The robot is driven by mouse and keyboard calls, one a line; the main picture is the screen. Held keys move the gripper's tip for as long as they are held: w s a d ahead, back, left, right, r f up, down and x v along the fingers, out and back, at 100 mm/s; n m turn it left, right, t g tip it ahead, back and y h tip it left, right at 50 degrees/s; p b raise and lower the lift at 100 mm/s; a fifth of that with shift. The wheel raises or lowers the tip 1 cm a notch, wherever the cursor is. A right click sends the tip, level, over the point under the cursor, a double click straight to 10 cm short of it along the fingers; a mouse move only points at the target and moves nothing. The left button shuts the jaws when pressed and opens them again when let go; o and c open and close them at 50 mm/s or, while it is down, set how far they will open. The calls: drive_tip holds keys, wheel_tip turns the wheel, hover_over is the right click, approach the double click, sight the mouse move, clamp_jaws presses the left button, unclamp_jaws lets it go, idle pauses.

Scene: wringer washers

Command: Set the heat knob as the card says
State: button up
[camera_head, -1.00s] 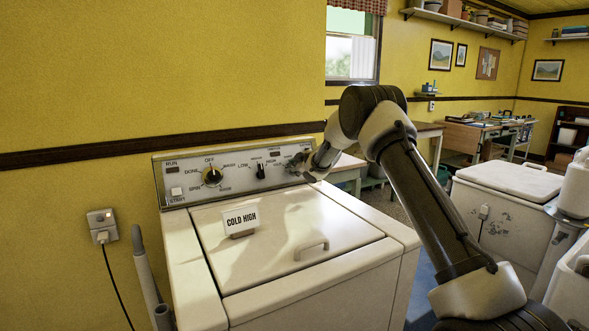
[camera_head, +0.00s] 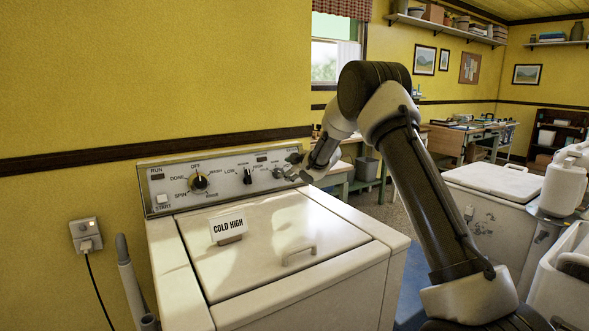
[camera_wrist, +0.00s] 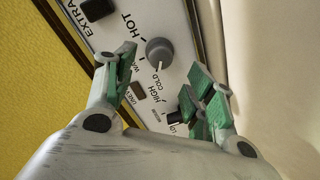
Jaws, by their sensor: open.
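The card (camera_head: 228,227) stands on the washer lid (camera_head: 292,226) and reads COLD HIGH. The heat knob (camera_head: 277,172) is the grey round one at the right of the panel. In the wrist view this knob (camera_wrist: 159,51) has HOT, WARM and COLD printed around it, and a pale mark shows at its COLD side. My gripper (camera_head: 298,169) is open and empty, just right of the knob in the head view. In the wrist view my gripper's (camera_wrist: 164,82) green-padded fingers spread either side below the knob, apart from it.
The black level knob (camera_head: 247,176), with LOW and HIGH marks, sits left of the heat knob. The cycle dial (camera_head: 199,181) and START button (camera_head: 162,199) are farther left. A second white machine (camera_head: 490,185) stands at right. The lid is clear except for the card.

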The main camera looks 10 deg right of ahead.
drive_tip(key=v, duration=0.5)
drive_tip(key=shift+s, duration=0.15)
drive_tip(key=s+d+r+m+g+h, duration=0.1)
drive_tip(key=s+d+r+m+h, duration=0.2)
drive_tip(key=s, duration=0.4)
drive_tip(key=s+d+r+m, duration=0.2)
drive_tip(key=s+d+r, duration=0.2)
drive_tip(key=s+r, duration=0.15)
drive_tip(key=s+d+r+m+g+h, duration=0.1)
drive_tip(key=s+d+r+m+h, duration=0.15)
drive_tip(key=s, duration=0.45)
drive_tip(key=s+f+m+g, duration=0.2)
drive_tip(key=s+m+g, duration=0.1)
drive_tip(key=s, duration=1.6)
drive_tip(key=s+d+f+m+g+y, duration=0.1)
drive_tip(key=s+f+m+g, duration=0.1)
drive_tip(key=s, duration=1.8)
drive_tip(key=shift+s+d+f+m+g, duration=0.3)
drive_tip(key=shift+f+m+g, duration=0.15)
drive_tip(key=shift+m, duration=0.4)
